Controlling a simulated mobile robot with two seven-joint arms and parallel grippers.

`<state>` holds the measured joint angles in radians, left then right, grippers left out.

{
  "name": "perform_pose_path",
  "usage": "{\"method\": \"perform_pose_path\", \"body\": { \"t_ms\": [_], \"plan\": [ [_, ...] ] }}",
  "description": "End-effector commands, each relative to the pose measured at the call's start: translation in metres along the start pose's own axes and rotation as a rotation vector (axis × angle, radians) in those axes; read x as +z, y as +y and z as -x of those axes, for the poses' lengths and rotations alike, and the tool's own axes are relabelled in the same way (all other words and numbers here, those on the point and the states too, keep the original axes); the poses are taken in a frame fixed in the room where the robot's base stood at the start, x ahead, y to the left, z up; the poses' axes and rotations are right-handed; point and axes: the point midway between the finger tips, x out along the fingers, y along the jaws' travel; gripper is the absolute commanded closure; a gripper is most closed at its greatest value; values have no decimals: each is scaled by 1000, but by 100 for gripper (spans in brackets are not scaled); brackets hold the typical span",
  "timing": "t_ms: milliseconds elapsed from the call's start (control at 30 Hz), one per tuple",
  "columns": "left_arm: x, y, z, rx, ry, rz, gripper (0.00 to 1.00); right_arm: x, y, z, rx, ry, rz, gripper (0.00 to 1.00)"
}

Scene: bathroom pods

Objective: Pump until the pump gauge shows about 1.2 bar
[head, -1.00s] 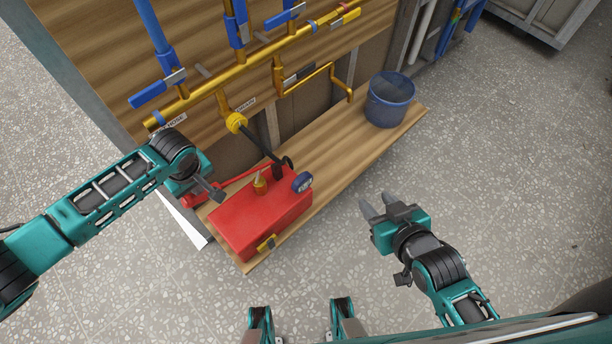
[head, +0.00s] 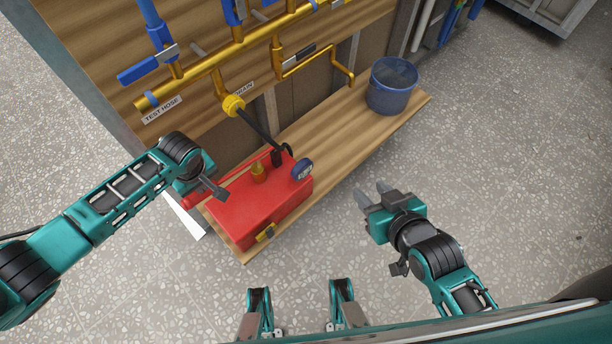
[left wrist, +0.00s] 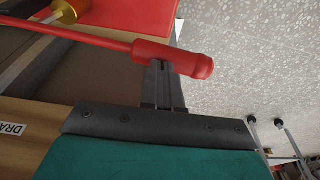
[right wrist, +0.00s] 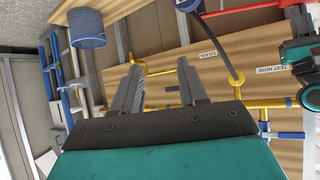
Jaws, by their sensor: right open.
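The red pump (head: 258,212) sits on the low wooden shelf in the head view. Its gauge (head: 303,169), with a blue rim, faces up at the right end; the reading is too small to make out. The red pump lever (head: 238,175) runs along the pump's far side to a thick grip, which shows in the left wrist view (left wrist: 180,58). My left gripper (head: 219,191) has its fingers together, with the tips at the lever grip; the grip lies across the fingers, not between them. My right gripper (head: 371,195) is open and empty, over the floor right of the shelf.
A blue bucket (head: 391,86) stands at the shelf's far end. A black hose (head: 258,128) joins the pump to a yellow fitting (head: 233,105). Brass pipes (head: 210,65) with blue valve handles (head: 148,65) cover the panel.

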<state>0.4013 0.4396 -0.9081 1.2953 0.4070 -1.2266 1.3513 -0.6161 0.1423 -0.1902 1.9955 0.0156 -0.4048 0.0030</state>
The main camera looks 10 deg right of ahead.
Motion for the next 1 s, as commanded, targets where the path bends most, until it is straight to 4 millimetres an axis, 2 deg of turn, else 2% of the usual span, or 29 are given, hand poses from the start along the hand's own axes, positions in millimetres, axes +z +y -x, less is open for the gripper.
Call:
{"method": "perform_pose_path", "body": {
  "t_ms": [33, 67, 333, 367, 433, 467, 733, 833, 1000],
  "plan": [
    [5, 1, -17, 2, -3, 0, 100, 4, -2, -7, -6, 8, -1, 57],
    [4, 2, -16, 5, -1, 0, 100, -2, -4, -6, -10, 12, -2, 57],
    [-3, 1, 14, 5, 0, 0, 100, -32, 1, 10, 1, 34, 13, 57],
    [-4, 1, 18, 4, 1, 1, 100, -32, 4, 12, 7, 33, 16, 57],
    [-6, 0, 30, 2, 1, 1, 100, -17, 13, 20, 29, 1, 21, 57],
    [-7, 0, 34, 2, 1, 0, 100, -18, 14, 23, 31, -4, 21, 57],
    [-14, 0, 71, 0, -1, 0, 100, -52, 15, 47, 37, 5, 20, 57],
    [-15, 0, 76, -1, 0, 0, 100, -59, 15, 50, 36, 7, 19, 57],
    [-15, 0, 73, 1, 0, -1, 100, -56, 14, 49, 36, 8, 19, 57]
  ]
}}
